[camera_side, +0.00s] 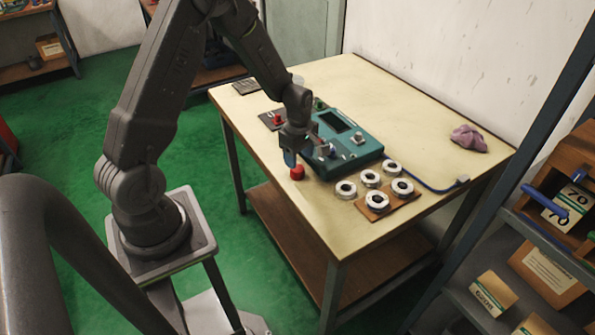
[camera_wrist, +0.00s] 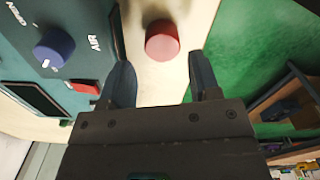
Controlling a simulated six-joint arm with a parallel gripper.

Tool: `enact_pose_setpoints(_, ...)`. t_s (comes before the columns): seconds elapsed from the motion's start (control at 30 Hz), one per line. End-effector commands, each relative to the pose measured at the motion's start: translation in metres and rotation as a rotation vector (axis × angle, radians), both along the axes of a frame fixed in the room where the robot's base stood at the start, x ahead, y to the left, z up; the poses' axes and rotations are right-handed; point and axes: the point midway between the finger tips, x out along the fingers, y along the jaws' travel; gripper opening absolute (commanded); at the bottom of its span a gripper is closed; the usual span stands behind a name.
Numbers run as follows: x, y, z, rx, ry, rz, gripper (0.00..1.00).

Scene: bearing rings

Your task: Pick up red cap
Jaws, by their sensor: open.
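The red cap (camera_side: 297,172) sits on the pale table top near its front left edge, beside the teal device. In the wrist view the red cap (camera_wrist: 162,42) is a round red piece just ahead of the fingertips, roughly between their lines. My gripper (camera_side: 291,157) hangs over the table just above and beside the cap. In the wrist view my gripper (camera_wrist: 160,75) has its two fingers spread wide with nothing between them. I cannot tell whether a finger touches the cap.
The teal device (camera_side: 347,143) with a blue knob (camera_wrist: 54,48) stands close beside the cap. Several bearing rings (camera_side: 377,201) lie to the right, some on a brown board (camera_side: 408,211). A purple cloth (camera_side: 468,139) lies at the right. The table's edge is near the cap.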

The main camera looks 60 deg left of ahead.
Motion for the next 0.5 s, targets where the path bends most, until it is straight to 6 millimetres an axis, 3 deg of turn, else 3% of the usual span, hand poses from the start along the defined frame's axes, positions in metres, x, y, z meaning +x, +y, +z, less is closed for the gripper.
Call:
enact_pose_setpoints(0.3,-0.002,-0.001,-0.041,-0.002,0.003,-0.001,0.57)
enact_pose_setpoints(0.5,-0.002,-0.001,-0.052,-0.001,-0.001,-0.001,0.57)
